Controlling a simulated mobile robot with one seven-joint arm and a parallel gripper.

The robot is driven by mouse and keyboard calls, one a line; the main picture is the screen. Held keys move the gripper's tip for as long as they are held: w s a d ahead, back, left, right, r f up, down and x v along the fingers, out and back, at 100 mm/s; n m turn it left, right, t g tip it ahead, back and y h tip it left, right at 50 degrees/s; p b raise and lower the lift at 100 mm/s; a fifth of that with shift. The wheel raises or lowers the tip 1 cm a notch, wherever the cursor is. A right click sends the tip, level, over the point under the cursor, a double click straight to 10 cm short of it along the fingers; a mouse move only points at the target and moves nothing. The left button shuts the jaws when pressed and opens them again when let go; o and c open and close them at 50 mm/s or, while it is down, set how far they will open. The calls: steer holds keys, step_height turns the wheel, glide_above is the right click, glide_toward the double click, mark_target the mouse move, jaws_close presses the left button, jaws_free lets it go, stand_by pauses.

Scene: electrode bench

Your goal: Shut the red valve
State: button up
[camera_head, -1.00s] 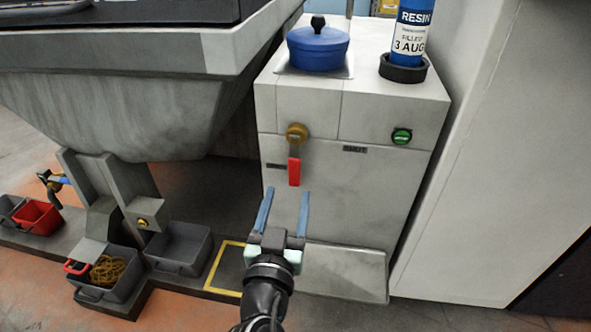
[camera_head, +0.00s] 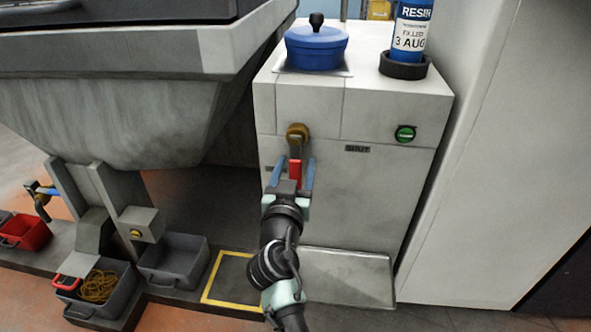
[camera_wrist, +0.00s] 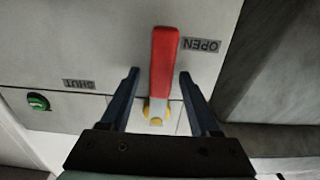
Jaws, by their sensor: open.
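The red valve handle (camera_head: 295,172) hangs straight down from its brass body (camera_head: 297,134) on the front of the grey cabinet. In the wrist view the red handle (camera_wrist: 163,70) lies between the two blue fingers, with a gap on each side, and points towards the side of the OPEN label (camera_wrist: 201,45). My gripper (camera_head: 293,168) is open around the lower part of the handle. The SHUT label (camera_head: 357,149) is to the right of the valve in the head view; it also shows in the wrist view (camera_wrist: 79,84).
A green button (camera_head: 405,133) is on the cabinet's right front. A blue pot (camera_head: 316,48) and a resin bottle (camera_head: 411,30) in a dark holder stand on top. A big grey hopper (camera_head: 130,105) is at the left.

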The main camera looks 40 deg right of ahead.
steer(key=shift+w+d, duration=0.15)
steer(key=shift+d, duration=0.05)
jaws_close()
stand_by(0.3)
stand_by(1.1)
